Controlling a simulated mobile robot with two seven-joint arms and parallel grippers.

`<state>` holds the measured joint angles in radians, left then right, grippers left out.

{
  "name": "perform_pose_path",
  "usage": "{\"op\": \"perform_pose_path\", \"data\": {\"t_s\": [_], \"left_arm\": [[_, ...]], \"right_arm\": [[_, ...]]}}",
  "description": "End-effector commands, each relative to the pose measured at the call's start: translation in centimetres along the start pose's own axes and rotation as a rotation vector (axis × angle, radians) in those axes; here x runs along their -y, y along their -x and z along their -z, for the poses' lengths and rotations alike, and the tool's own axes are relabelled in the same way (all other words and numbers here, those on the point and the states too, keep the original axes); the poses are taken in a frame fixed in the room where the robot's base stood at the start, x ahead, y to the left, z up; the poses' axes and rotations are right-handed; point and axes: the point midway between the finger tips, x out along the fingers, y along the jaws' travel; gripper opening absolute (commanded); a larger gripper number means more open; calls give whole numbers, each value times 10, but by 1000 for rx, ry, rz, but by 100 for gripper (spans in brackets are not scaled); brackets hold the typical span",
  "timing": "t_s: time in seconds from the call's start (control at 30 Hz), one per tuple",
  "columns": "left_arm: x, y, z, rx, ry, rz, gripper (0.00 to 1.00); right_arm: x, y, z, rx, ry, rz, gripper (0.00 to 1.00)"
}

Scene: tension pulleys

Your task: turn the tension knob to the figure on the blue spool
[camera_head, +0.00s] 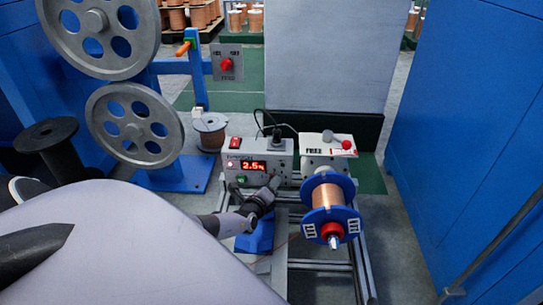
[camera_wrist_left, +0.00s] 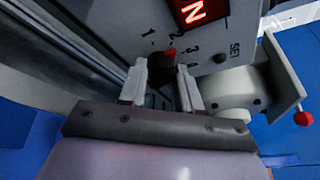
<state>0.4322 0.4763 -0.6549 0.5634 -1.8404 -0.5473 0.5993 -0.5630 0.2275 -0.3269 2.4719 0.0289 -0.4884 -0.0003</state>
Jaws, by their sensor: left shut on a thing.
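The blue spool (camera_head: 319,218) with copper wire sits on a shaft at the right of the machine in the head view. White labels are on its flange, but their print is too small to read. The grey control box (camera_head: 248,153) stands left of it with a red display (camera_head: 253,166) that reads about 2.5. My left gripper (camera_head: 273,184) is at the lower right of the box front. In the left wrist view its fingers (camera_wrist_left: 163,78) are shut on the dark tension knob (camera_wrist_left: 158,70). Figures 1 to 4 and SET are printed around the knob, which is partly hidden.
A grey housing (camera_head: 322,160) with a red-ended lever (camera_head: 347,145) is right of the box. Large grey pulleys (camera_head: 135,125) stand at the left, with a small copper spool (camera_head: 210,132) behind. A blue wall (camera_head: 455,150) closes the right side.

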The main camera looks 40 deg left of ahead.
Motion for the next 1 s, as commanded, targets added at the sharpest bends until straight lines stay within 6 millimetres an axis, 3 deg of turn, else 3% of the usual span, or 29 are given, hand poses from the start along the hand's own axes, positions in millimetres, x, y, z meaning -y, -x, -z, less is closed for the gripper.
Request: {"op": "perform_pose_path", "data": {"t_s": [0.43,1.0], "left_arm": [[0,-1,0,12,163,66,3],[0,-1,0,16,216,89,3]], "right_arm": [[0,0,-1,3,-1,1,43],[1,0,-2,4,-1,2,43]]}}
